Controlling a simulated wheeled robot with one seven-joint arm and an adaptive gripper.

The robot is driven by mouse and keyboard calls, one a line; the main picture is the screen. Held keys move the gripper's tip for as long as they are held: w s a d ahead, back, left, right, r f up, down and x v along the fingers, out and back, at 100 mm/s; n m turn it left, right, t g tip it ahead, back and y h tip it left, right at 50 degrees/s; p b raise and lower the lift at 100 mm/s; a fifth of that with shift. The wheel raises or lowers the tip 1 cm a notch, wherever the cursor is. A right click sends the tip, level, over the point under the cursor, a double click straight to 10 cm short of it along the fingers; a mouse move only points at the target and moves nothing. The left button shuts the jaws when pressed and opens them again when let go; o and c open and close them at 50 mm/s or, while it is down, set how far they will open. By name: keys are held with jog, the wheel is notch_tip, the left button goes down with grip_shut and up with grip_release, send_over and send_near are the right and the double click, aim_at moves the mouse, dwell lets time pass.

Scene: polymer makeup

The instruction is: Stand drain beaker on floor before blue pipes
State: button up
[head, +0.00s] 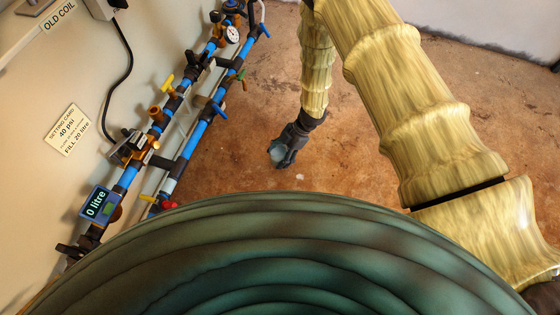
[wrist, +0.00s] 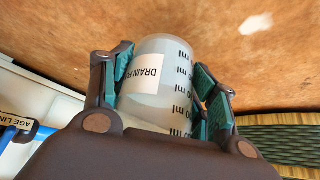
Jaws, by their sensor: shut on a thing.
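The drain beaker (wrist: 160,75) is a translucent cup with a white "DRAIN" label and black ml marks, seen in the wrist view between my fingers. My gripper (wrist: 163,88) is shut on it, with green pads on both sides. In the head view my gripper (head: 283,158) is low over the brown floor, right of the blue pipes (head: 190,140). Only a small pale part of the beaker (head: 277,151) shows there. I cannot tell whether its base touches the floor.
Valves with yellow, blue, green and red handles stick out from the pipes toward the floor. A gauge (head: 232,34) and a "0 litre" display (head: 98,204) are on the pipes. A large green ribbed form (head: 290,260) hides the near floor. Brown floor (head: 240,120) around my gripper is clear.

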jog(key=shift+f+b, duration=1.25)
jog(key=shift+f, duration=0.5)
jog(key=o, duration=1.3)
jog(key=shift+o, duration=0.2)
jog(key=shift+r, duration=0.1)
jog(key=p+v, duration=0.5)
jog(key=v, duration=0.7)
